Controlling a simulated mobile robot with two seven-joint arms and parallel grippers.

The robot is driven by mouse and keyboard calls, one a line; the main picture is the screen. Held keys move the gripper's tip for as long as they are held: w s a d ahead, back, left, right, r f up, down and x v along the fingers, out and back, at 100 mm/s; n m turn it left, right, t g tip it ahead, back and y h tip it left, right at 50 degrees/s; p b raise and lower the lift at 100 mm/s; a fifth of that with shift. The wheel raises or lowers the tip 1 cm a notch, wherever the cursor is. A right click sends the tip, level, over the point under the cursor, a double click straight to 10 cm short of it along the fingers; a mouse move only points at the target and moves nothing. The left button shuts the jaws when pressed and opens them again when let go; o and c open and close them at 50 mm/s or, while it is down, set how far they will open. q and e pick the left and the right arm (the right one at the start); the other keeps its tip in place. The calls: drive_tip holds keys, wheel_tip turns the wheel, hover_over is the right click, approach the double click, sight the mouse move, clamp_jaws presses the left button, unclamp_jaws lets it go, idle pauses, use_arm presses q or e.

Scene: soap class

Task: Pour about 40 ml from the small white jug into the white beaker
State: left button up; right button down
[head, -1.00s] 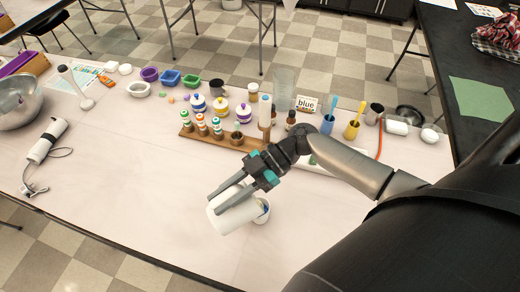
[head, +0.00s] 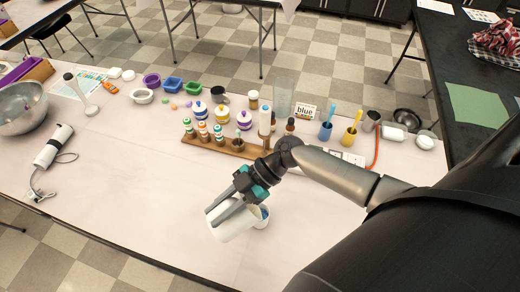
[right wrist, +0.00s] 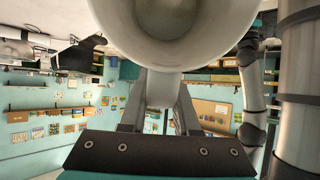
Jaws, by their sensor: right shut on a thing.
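My right gripper (head: 224,212) is shut on the small white jug (head: 232,229), which is tilted low over the front middle of the table. The jug also shows in the right wrist view (right wrist: 160,90), between the two fingers, with a wide round white rim filling the top of that view. The white beaker (head: 262,220) stands right beside the jug, partly hidden by it and by my gripper; a bluish patch shows at its top. I cannot tell whether jug and beaker touch or whether liquid is flowing. My left gripper is not in view.
A wooden rack (head: 228,148) with several small bottles stands behind my gripper, near a tall clear cylinder (head: 283,98) and a "blue" sign (head: 306,110). A metal bowl (head: 22,108) and a white corded tool (head: 54,146) lie at left.

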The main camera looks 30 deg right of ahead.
drive_tip(key=a+h+p, duration=0.1)
drive_tip(key=h+p, duration=0.1)
drive_tip(key=p, duration=0.3)
drive_tip(key=shift+w+a, duration=0.1)
drive_tip(key=shift+a, duration=0.25)
drive_tip(key=a+f+h, duration=0.2)
drive_tip(key=f+h, duration=0.1)
drive_tip(key=f, duration=0.1)
drive_tip(key=a+f+h, duration=0.3)
drive_tip(key=f, duration=0.1)
drive_tip(key=a+f+h, duration=0.2)
drive_tip(key=f, duration=0.1)
drive_tip(key=shift+w+a+f+h+b, duration=0.1)
drive_tip(key=shift+a+f+h+b, duration=0.2)
drive_tip(key=shift+f+h+b, duration=0.1)
drive_tip(key=shift+a+f+h+b, duration=0.25)
drive_tip(key=shift+f+h+b, duration=0.3)
drive_tip(key=shift+b, duration=0.1)
drive_tip(key=shift+a+f+h+b, duration=0.2)
drive_tip(key=shift+f+h+b, duration=0.25)
drive_tip(key=shift+h+b, duration=0.15)
